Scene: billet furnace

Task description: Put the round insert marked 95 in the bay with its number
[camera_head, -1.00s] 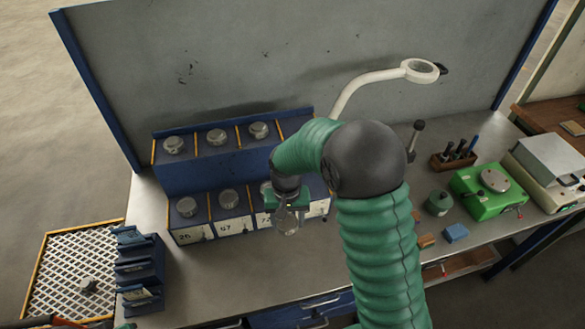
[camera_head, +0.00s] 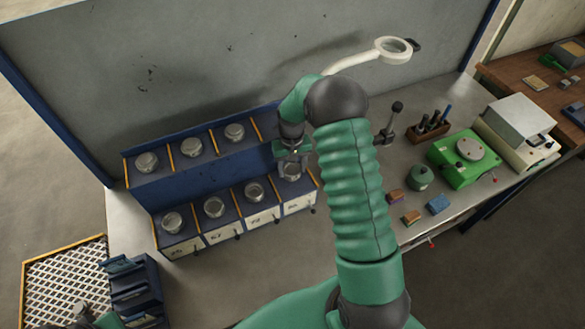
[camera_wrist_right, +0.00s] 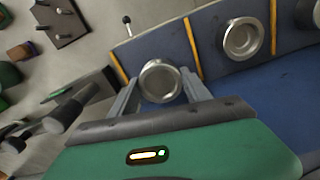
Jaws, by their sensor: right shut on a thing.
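My right gripper (camera_head: 292,152) is shut on a round silvery metal insert (camera_head: 291,171), at the right end bay of the rack's lower row. In the right wrist view the insert (camera_wrist_right: 160,80) sits between the two fingers, with an orange divider on each side. I cannot tell whether it touches the bay floor or hangs just above it. Its number cannot be read. The blue bay rack (camera_head: 187,189) has white number labels on its lower front, too small to read surely.
Other inserts stand in the lower bays, the nearest one (camera_head: 253,192) just left, and in the upper row (camera_head: 234,132). A white lamp (camera_head: 393,50) arches behind my arm. A green pot (camera_head: 420,177), small blocks and a green device (camera_head: 463,159) are at right.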

